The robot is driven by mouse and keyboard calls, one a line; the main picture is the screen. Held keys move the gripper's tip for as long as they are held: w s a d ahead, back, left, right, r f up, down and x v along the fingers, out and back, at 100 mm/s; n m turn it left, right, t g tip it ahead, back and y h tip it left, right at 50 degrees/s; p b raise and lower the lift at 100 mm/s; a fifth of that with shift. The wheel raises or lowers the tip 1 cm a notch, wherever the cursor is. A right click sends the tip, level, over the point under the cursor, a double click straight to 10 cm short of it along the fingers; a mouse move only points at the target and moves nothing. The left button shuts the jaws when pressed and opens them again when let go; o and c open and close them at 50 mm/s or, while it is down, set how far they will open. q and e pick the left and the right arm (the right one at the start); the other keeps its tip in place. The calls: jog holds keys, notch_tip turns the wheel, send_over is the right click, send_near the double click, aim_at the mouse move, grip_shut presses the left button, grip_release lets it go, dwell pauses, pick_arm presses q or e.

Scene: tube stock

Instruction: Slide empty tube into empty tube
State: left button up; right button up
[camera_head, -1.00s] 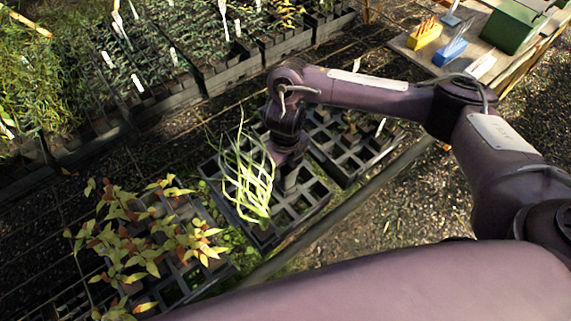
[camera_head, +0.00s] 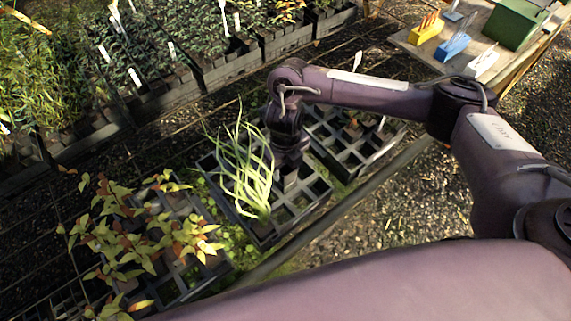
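A dark crate (camera_head: 262,236) of square tube cells stands at the centre of the head view. A tuft of long pale green leaves (camera_head: 247,180) grows at its left side. My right gripper (camera_head: 289,182) points down into the crate, just right of the tuft. A small grey shape shows at its tip; I cannot tell whether it is a finger or a tube. Its fingers are too small and shaded to tell open from shut. No separate empty tube can be made out clearly. My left gripper is not in view.
A second crate (camera_head: 346,160) adjoins behind right. A crate of yellow-red leaved plants (camera_head: 135,240) stands at left. Seedling trays (camera_head: 200,70) line the back. A bench (camera_head: 415,50) at upper right holds a yellow block (camera_head: 425,27), a blue block (camera_head: 452,46) and a green box (camera_head: 514,24).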

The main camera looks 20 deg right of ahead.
jog(key=o, duration=0.4)
notch_tip(320, 180, up, 8)
jog(key=p, duration=0.1)
dwell(0.4)
jog(key=shift+f, duration=0.15)
dwell(0.4)
